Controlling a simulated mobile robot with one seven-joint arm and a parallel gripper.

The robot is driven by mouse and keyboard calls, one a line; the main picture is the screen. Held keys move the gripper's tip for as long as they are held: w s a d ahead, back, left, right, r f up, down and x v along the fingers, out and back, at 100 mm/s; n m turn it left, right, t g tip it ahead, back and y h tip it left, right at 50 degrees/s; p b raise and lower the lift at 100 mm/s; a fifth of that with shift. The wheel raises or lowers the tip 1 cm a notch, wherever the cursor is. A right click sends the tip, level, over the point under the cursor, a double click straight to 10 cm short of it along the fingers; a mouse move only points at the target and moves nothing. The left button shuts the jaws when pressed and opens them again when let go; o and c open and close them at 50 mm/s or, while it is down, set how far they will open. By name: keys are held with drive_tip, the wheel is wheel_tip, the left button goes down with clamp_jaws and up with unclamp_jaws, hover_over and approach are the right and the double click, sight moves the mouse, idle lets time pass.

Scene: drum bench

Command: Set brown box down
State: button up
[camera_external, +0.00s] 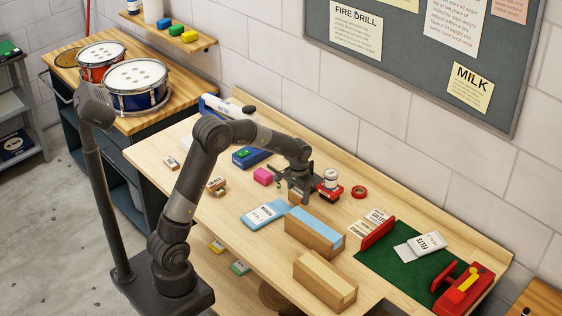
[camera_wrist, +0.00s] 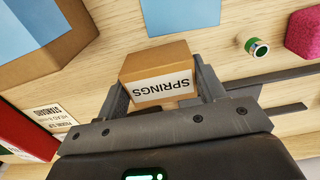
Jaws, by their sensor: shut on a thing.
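A small brown box with a white label reading "SPRINGS" (camera_wrist: 158,84) sits between the fingers of my gripper (camera_wrist: 160,70) in the wrist view. The fingers are shut on its two sides, and the label faces my palm. In the external view my gripper (camera_external: 295,188) points down over the middle of the wooden workbench (camera_external: 205,222). A bit of the brown box (camera_external: 296,198) shows under the fingers there. The arm and fingers hide most of it. I cannot tell whether its underside touches the bench.
A blue packet (camera_external: 262,214) and a long blue-topped carton (camera_external: 314,232) lie close in front of my gripper. A pink block (camera_external: 263,176) is left, and a red stand with a can (camera_external: 330,190) is right. A green mat (camera_external: 385,268) lies farther right. Bare wood shows at front left.

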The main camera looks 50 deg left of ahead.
drive_tip(key=shift+f, duration=0.85)
drive_tip(key=o, duration=1)
drive_tip(key=shift+f, duration=0.1)
